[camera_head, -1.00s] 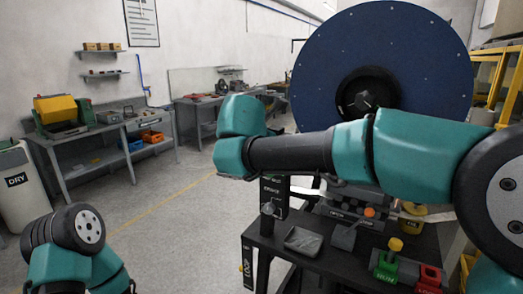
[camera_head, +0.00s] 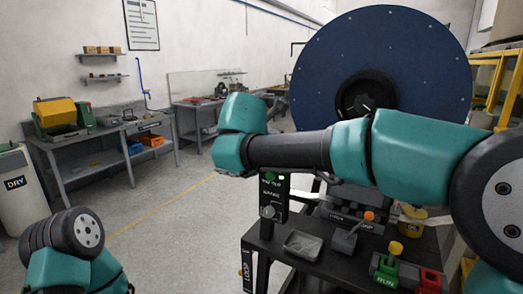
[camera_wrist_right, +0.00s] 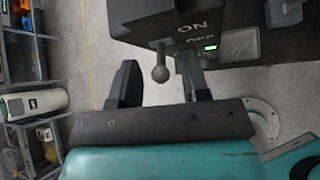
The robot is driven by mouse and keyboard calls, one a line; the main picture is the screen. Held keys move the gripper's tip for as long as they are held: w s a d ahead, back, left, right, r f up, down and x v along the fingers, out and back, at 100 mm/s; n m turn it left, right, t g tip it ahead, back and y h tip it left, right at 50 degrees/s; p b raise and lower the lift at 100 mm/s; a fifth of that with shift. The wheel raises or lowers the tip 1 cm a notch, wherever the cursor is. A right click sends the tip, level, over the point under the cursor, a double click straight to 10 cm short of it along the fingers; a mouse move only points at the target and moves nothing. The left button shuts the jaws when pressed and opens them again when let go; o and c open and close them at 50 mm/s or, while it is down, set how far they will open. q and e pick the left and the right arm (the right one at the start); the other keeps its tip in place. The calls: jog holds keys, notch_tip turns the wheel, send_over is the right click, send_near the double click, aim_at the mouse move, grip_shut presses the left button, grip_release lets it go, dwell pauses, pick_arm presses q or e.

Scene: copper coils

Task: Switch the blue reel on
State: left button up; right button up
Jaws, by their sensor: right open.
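The blue reel (camera_head: 330,65) is a large upright disc with a dark hub at the back right of the head view. A dark switch box (camera_head: 272,192) stands before it at the bench's left edge, with a green lit indicator near its top. Its ball-ended lever (camera_wrist_right: 160,73) hangs below an "ON" label in the right wrist view; its grey ball shows in the head view (camera_head: 267,212). My right gripper (camera_wrist_right: 160,85) is open, its fingers on either side of the ball and apart from it. My left gripper is out of view; only its arm shows.
The black bench (camera_head: 300,258) carries a grey tray (camera_head: 303,245), an orange-knobbed lever (camera_head: 369,216) and a green "RUN" block (camera_head: 386,272) with a yellow knob. My right arm spans the view above it. Open floor lies to the left.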

jog(key=v, duration=1.7)
jog(key=shift+s, duration=0.15)
jog(key=shift+a, duration=0.1)
